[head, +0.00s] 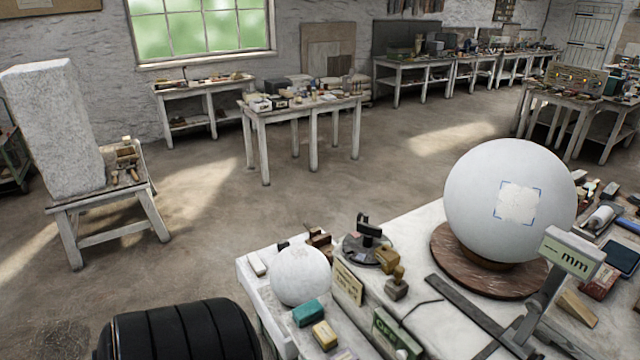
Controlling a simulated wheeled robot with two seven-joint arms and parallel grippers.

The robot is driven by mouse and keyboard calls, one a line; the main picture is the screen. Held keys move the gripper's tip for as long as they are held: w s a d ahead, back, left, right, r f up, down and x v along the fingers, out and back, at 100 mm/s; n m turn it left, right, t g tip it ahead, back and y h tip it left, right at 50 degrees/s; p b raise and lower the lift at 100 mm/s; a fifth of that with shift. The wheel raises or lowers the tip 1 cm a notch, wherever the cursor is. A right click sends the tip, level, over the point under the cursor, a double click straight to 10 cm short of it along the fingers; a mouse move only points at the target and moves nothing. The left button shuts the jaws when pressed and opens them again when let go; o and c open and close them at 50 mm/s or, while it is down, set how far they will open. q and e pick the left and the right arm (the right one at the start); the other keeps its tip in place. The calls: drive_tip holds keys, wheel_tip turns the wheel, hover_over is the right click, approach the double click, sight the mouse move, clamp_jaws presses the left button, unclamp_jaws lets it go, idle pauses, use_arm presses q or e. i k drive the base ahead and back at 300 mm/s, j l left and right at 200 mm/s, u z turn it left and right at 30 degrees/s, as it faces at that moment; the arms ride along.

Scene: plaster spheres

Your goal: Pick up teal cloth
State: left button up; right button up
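A small teal item (309,313), which looks like the folded teal cloth, lies near the front left edge of the white worktable (418,235). It sits just in front of a small white plaster sphere (300,275) and beside a yellow block (325,335). It looks free on top, with nothing lying over it. Neither my left nor my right gripper is in view.
A large white sphere (480,200) rests on a brown round base (452,268). A small sign (347,283), a dark-based tool (366,246) and an "mm" gauge (571,252) also stand on this table. Open floor (210,240) lies to the left.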

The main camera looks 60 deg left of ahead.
sight(305, 314)
drive_tip(key=j+u, duration=0.2)
drive_tip(key=u, duration=0.2)
drive_tip(key=j+u, duration=0.2)
drive_tip(key=u, duration=0.15)
drive_tip(key=j+u, duration=0.25)
drive_tip(key=u, duration=0.15)
drive_tip(key=j+u, duration=0.2)
drive_tip(key=u, duration=0.15)
